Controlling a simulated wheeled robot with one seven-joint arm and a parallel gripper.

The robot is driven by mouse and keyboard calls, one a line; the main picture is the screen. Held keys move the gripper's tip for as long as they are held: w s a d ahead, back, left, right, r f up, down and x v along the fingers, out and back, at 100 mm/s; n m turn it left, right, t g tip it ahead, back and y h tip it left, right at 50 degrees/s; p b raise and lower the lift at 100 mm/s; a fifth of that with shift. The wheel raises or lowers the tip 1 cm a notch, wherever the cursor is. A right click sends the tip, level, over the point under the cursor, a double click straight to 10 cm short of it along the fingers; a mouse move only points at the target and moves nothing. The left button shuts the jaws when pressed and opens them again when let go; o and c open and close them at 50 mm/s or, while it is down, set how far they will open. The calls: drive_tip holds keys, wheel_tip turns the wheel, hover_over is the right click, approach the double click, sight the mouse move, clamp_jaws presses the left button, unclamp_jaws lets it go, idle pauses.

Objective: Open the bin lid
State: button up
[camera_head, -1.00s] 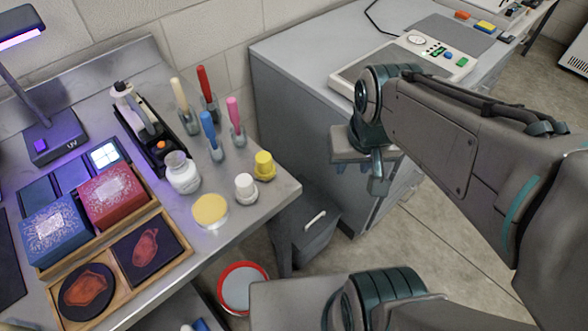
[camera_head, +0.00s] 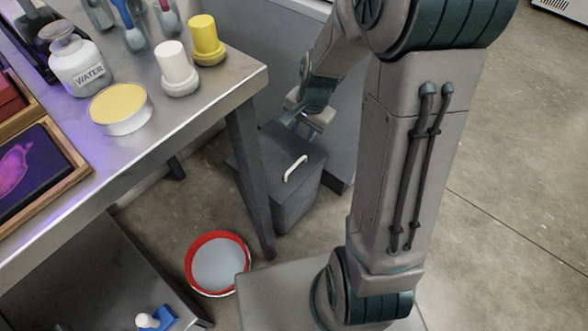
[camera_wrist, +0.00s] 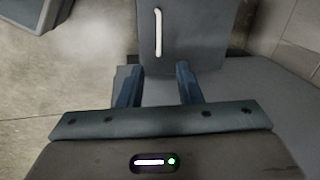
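The bin (camera_head: 297,203) is a dark grey box on the floor beside the table leg. Its lid (camera_head: 268,150) looks shut and lies flat, with a white bar handle (camera_head: 295,168) on top. My gripper (camera_head: 308,120) is over the bin's far edge in the head view, its fingertips partly hidden by my own arm. In the wrist view my gripper (camera_wrist: 158,80) is open, fingers apart, nothing between them. The lid (camera_wrist: 205,40) and the handle (camera_wrist: 158,32) show ahead of the fingertips, apart from them.
The metal table (camera_head: 215,105) with a water bottle (camera_head: 80,65), a yellow-topped dish (camera_head: 121,108) and white and yellow caps overhangs at the left. A red-rimmed round container (camera_head: 218,263) stands on the floor. A grey cabinet stands behind the bin.

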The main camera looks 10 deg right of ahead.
drive_tip(key=m+b, duration=0.1)
drive_tip(key=b, duration=0.1)
approach(294, 166)
drive_tip(key=f+b, duration=0.1)
drive_tip(key=f, duration=0.1)
drive_tip(key=f+b, duration=0.2)
drive_tip(key=f, duration=0.1)
drive_tip(key=w+f+b, duration=0.1)
drive_tip(key=f+b, duration=0.1)
drive_tip(key=shift+w+a+f, duration=0.1)
drive_tip(key=shift+a+f, duration=0.25)
clamp_jaws()
